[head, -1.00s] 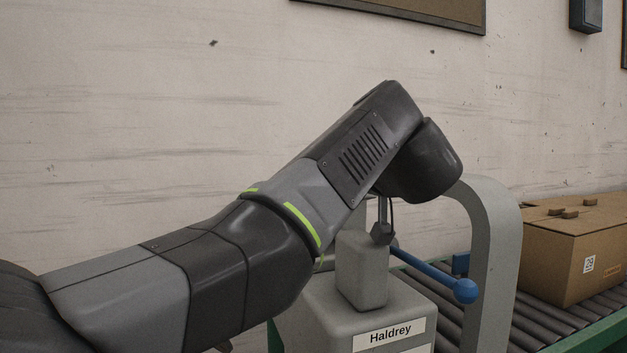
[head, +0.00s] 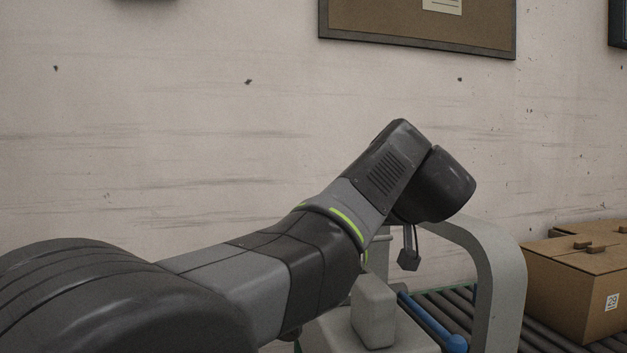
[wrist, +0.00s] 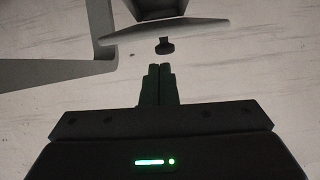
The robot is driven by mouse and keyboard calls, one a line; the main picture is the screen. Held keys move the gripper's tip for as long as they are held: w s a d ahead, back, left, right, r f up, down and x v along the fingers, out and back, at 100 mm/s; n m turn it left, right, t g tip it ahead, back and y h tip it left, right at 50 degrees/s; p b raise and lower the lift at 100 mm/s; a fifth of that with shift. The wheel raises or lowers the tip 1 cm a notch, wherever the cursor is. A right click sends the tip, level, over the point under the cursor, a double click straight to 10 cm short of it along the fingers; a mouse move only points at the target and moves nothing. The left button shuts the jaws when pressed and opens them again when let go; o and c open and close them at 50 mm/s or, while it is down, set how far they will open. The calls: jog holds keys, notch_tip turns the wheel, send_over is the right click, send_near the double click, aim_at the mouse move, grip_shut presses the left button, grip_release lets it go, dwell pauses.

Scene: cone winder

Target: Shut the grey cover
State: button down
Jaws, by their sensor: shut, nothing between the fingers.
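In the wrist view my gripper (wrist: 159,70) has its two dark fingers together, with nothing between them. Just beyond the fingertips, apart from them in the picture, is a short dark knob (wrist: 164,46). It is by the edge of a pale grey panel (wrist: 178,33), which may be the grey cover; I cannot tell whether it is open or shut. In the head view my arm hides much of the grey machine (head: 335,333), and I cannot make out the cover there. A grey block (head: 373,312) stands on the machine, below my wrist.
A grey arch (head: 505,275) stands right of my wrist; a bent grey frame (wrist: 60,72) shows in the wrist view. A blue lever (head: 430,325) with a ball end sticks out near the arch. Cardboard boxes (head: 565,300) sit on a roller conveyor (head: 465,300) at right.

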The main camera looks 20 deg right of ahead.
jog(key=w+r+g+p, duration=0.2)
jog(key=r+g+p, duration=0.3)
jog(key=p, duration=0.9)
jog(key=w+r+g+p, duration=0.25)
jog(key=r+p, duration=0.55)
jog(key=p, duration=0.6)
jog(key=x, duration=0.5)
jog(key=p+x, duration=0.1)
jog(key=x, duration=0.4)
jog(key=shift+w+a+f, duration=0.15)
jog(key=shift+a+f, duration=0.05)
jog(key=shift+a, duration=0.05)
jog(key=shift+s+f+p, duration=0.15)
jog(key=shift+s+f, duration=0.05)
jog(key=shift+f, duration=0.35)
jog(key=shift+s+f+p, duration=0.15)
jog(key=shift+s+f, duration=0.05)
jog(key=shift+f, duration=0.4)
jog(key=shift+s+f, duration=0.2)
jog(key=shift+f, duration=0.5)
